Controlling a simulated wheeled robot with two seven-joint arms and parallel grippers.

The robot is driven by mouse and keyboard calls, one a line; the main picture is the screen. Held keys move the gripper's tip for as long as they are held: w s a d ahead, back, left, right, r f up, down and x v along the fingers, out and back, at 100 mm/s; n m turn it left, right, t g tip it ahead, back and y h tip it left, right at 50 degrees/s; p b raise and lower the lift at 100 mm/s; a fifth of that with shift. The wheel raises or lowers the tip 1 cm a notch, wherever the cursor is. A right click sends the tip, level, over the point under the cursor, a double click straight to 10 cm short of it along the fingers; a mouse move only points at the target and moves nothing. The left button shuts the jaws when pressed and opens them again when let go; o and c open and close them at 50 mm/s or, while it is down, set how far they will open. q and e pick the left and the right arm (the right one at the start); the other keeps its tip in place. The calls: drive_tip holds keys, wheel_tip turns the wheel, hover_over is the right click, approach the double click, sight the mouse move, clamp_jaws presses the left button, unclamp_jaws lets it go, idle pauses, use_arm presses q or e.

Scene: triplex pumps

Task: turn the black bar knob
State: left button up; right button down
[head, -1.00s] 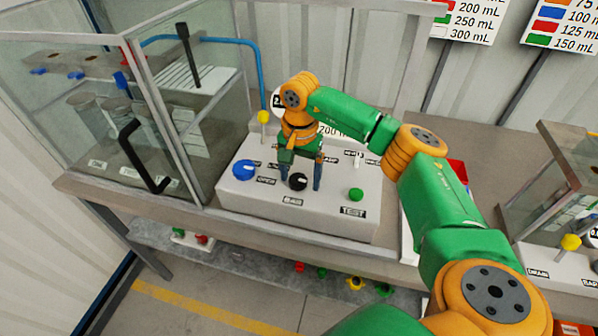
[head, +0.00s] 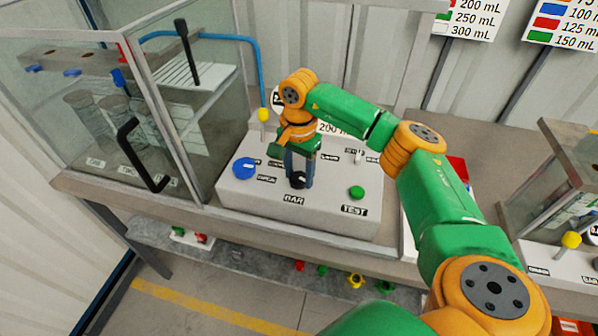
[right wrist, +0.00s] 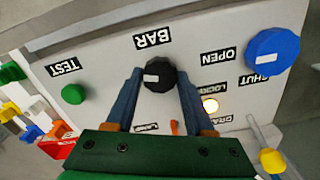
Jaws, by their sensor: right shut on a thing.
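The black bar knob (head: 298,180) stands on the sloped white control panel (head: 330,218), above the BAR label. In the right wrist view the knob (right wrist: 159,75) is round and dark with a white mark on its face. My right gripper (head: 299,184) points down at the panel with its two blue fingers on either side of the knob. In the right wrist view the gripper (right wrist: 158,80) has its fingertips against the knob's sides, shut on it. My left gripper is not in view.
A blue knob (head: 244,168) lies left of the black knob, and a green TEST button (head: 356,193) lies right. A yellow-topped lever (head: 263,116) rises behind the blue knob. A glass cabinet with a black handle (head: 138,158) stands left. A small lamp (right wrist: 210,105) glows on the panel.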

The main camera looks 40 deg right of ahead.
drive_tip(key=m, duration=0.6)
drive_tip(key=shift+r, duration=0.1)
drive_tip(key=m, duration=0.6)
drive_tip(key=shift+r, duration=0.1)
drive_tip(key=shift+w+m, duration=0.1)
drive_tip(key=shift+m, duration=0.2)
drive_tip(key=shift+c, duration=1.5)
unclamp_jaws()
drive_tip(key=shift+o, duration=0.2)
